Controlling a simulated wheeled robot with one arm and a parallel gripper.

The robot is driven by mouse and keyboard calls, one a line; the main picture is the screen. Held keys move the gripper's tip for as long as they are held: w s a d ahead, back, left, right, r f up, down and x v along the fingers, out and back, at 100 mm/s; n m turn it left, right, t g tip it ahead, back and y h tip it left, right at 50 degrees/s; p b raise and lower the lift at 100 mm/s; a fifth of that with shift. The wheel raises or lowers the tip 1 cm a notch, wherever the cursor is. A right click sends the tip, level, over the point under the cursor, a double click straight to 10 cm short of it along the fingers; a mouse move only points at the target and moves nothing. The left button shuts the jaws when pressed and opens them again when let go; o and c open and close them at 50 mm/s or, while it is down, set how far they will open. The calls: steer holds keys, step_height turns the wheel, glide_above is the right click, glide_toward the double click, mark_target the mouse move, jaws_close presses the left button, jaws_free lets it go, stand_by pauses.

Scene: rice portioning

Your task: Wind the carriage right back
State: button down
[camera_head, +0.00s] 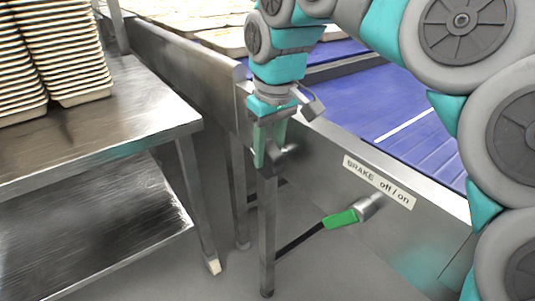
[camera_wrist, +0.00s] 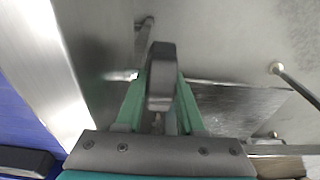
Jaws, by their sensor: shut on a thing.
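My gripper (camera_head: 268,152) points down beside the steel side panel of the blue-belted conveyor (camera_head: 404,100). Its green fingers are shut on a dark grip, most likely the winding handle (camera_wrist: 161,66), which shows between the fingertips in the wrist view. In the head view only a little dark part shows by the fingers, and how the handle joins the panel is hidden. A carriage cannot be made out for certain in either view.
A brake lever with a green grip (camera_head: 340,219) sticks out below the "BRAKE off / on" label (camera_head: 379,182). A steel table (camera_head: 130,105) with stacked trays (camera_head: 78,60) stands at left. Flat trays (camera_head: 222,40) lie behind. Floor between table and conveyor is narrow.

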mark_target(271, 143)
steer(key=shift+s+d+t+y+b, duration=0.1)
steer(key=shift+t+y+b, duration=0.3)
steer(key=shift+t+b, duration=0.2)
steer(key=c, duration=0.8)
jaws_free()
steer(key=v, duration=0.6)
steer(key=shift+d+r, duration=0.1)
steer(key=shift+r, duration=0.3)
steer(key=shift+s+d+r, duration=0.1)
steer(key=shift+s+r, duration=0.2)
steer(key=shift+r, duration=0.15)
steer(key=shift+o, duration=0.2)
